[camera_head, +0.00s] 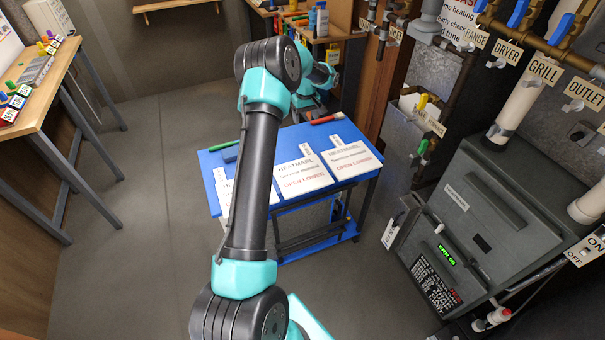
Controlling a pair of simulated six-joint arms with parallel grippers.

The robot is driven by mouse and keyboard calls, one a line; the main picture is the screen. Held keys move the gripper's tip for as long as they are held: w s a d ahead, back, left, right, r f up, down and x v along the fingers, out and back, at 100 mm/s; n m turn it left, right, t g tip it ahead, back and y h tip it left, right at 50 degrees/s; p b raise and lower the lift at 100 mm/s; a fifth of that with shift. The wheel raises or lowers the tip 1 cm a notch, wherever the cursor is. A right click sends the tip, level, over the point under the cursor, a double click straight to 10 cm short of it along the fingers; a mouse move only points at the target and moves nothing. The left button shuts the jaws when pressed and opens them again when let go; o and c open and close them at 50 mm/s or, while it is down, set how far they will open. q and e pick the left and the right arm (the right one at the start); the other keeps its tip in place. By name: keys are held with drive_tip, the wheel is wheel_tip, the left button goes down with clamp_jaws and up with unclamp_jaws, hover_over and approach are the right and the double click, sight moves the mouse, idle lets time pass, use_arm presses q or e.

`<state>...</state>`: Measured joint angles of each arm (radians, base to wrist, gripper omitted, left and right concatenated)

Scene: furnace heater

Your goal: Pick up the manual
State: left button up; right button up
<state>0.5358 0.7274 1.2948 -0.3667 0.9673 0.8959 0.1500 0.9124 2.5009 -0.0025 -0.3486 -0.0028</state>
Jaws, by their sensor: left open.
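White manuals lie on a blue cart top (292,135). The right manual (350,158) and the middle manual (301,175) read HEATMARL, service manual and OPEN LOWER. The left manual (224,194) is largely hidden behind my left arm. My left gripper (310,112) is at the far edge of the cart, beyond the manuals and apart from them. It is open; its fingers are small and partly hidden by the arm. My right gripper is not in view.
A red-handled tool (327,119) lies at the cart's back edge. A grey furnace (470,220) with labelled pipes stands at right. A wooden workbench (40,85) stands at left, another table with bottles (318,20) behind. Floor left of the cart is clear.

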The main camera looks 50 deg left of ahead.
use_arm(q)
hover_over(306, 148)
wheel_tip(306, 148, down, 10)
drive_tip(key=shift+s+r, duration=0.1)
idle(0.4)
drive_tip(key=shift+f, duration=2.6)
drive_tip(key=shift+c, duration=0.3)
drive_tip(key=c, duration=1)
